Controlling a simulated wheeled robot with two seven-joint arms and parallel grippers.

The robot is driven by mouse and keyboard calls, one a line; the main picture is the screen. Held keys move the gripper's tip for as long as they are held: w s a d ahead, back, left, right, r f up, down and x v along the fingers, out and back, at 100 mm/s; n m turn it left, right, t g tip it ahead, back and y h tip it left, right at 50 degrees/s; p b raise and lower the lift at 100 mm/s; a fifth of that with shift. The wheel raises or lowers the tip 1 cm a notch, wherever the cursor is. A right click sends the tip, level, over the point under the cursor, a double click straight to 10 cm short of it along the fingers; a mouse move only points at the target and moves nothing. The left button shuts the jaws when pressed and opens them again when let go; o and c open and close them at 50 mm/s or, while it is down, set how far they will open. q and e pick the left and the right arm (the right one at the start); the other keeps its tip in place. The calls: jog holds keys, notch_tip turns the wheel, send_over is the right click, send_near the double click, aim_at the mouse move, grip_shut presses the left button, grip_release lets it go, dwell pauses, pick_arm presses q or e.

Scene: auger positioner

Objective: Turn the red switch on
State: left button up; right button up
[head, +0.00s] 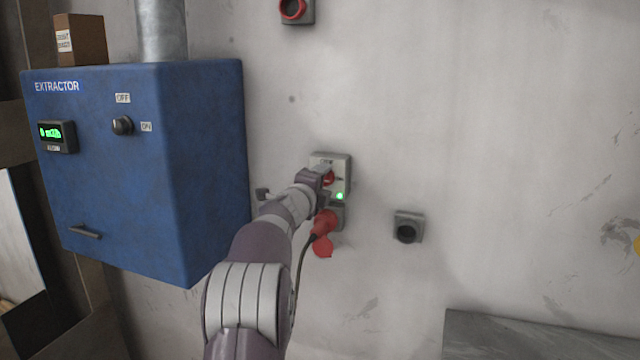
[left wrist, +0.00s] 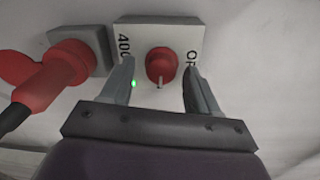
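The red switch (left wrist: 162,66) is a round red knob on a pale wall plate (left wrist: 195,32) with partly covered lettering. A small green light (head: 340,196) glows on the same box; it also shows in the left wrist view (left wrist: 134,84). My left gripper (left wrist: 159,70) is at the switch, one finger on each side of the knob. Gaps show between the fingers and the knob, so it is open. In the head view the left gripper (head: 321,176) partly covers the knob (head: 328,179). My right gripper is in neither view.
A red plug (head: 324,223) with a dark cable sits in a socket just below the switch box. A blue extractor cabinet (head: 210,170) stands out at left. The wall further right is mostly bare.

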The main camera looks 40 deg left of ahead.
pick_arm(q)
jog(key=b+v, duration=0.2)
jog(key=v, duration=1)
jog(key=shift+s, duration=0.35)
jog(key=shift+d, duration=0.1)
